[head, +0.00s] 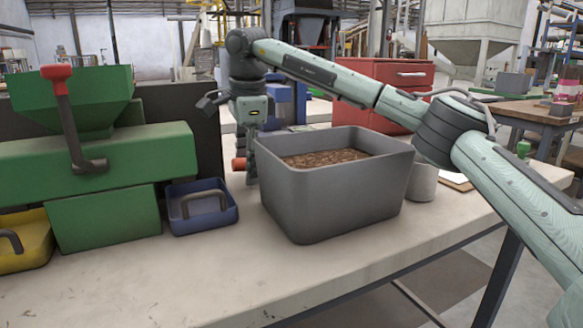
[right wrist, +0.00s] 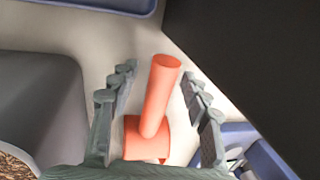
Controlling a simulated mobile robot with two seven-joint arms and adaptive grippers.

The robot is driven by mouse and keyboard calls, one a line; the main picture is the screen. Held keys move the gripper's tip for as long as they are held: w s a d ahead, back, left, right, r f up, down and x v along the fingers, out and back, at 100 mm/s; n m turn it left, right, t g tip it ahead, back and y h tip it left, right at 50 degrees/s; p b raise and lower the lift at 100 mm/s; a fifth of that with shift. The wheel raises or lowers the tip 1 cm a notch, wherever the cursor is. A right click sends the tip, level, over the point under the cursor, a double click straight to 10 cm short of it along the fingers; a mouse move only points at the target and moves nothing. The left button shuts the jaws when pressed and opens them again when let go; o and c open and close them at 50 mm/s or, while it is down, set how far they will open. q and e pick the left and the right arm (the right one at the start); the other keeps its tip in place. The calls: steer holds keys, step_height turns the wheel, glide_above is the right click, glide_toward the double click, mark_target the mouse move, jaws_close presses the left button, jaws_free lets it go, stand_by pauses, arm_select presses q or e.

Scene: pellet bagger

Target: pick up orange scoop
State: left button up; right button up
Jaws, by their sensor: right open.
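The orange scoop (head: 238,164) shows as a small orange end between the blue tray and the grey bin in the head view, mostly hidden. In the right wrist view the scoop (right wrist: 158,100) lies on the pale table, with its round handle pointing up the picture and its wider body near the bottom. My right gripper (head: 251,178) points down behind the bin's left side. In the right wrist view my right gripper (right wrist: 157,76) is open, with a finger on each side of the scoop's handle and gaps on both sides. My left gripper is not in view.
The grey bin (head: 330,200) of brown pellets stands close beside the gripper; its wall (right wrist: 40,75) fills the wrist view's left. A blue tray (head: 202,221) and green machine (head: 105,218) with red lever stand left. A grey cup (head: 422,182) is right. The front table is clear.

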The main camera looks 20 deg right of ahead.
jaws_close()
stand_by(0.3)
steer(key=shift+r, duration=0.1)
